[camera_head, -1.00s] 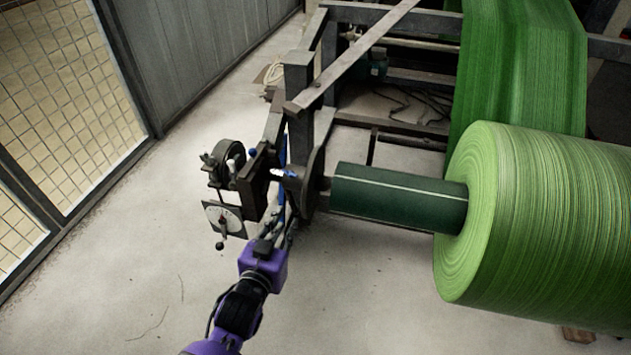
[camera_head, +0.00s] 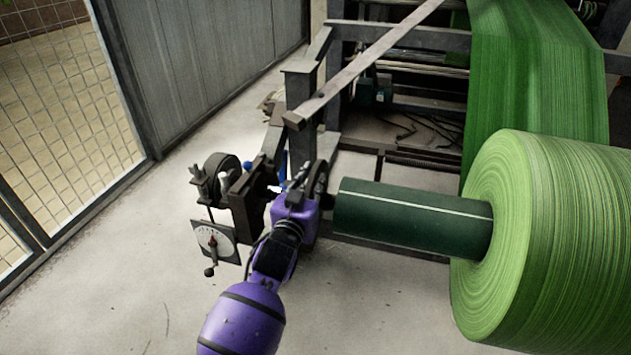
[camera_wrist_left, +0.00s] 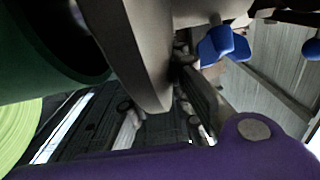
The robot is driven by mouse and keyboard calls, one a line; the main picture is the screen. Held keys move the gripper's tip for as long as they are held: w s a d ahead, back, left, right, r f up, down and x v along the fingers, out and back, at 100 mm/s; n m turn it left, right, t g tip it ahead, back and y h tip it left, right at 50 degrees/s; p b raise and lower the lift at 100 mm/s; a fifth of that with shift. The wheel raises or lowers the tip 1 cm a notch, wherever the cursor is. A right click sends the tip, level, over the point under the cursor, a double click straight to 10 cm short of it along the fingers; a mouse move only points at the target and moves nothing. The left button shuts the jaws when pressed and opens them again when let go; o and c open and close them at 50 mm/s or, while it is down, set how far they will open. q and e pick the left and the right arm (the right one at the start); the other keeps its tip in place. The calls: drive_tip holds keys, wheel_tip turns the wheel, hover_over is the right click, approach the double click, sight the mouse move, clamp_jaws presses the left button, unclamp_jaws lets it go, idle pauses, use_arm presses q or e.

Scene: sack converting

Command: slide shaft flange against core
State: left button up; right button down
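The dark round shaft flange (camera_head: 319,181) stands upright at the left end of the dark green core (camera_head: 410,215), with a narrow gap between them in the head view. In the left wrist view the flange (camera_wrist_left: 135,45) is a grey disc edge close up, with the core's end (camera_wrist_left: 45,50) on its left. Blue knobs (camera_wrist_left: 217,44) show to the right of the flange. My left gripper (camera_head: 297,203) is at the flange's near side; its fingers are hidden behind my purple wrist. I cannot tell whether it touches the flange. My right gripper is not in view.
A large light-green roll (camera_head: 560,235) is around the core's right part. The steel machine frame (camera_head: 300,90) stands behind. A bracket with a dial plate (camera_head: 215,241) is left of my gripper. The floor (camera_head: 120,290) at the lower left is clear.

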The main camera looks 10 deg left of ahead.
use_arm(q)
drive_tip(key=shift+w, duration=1)
clamp_jaws()
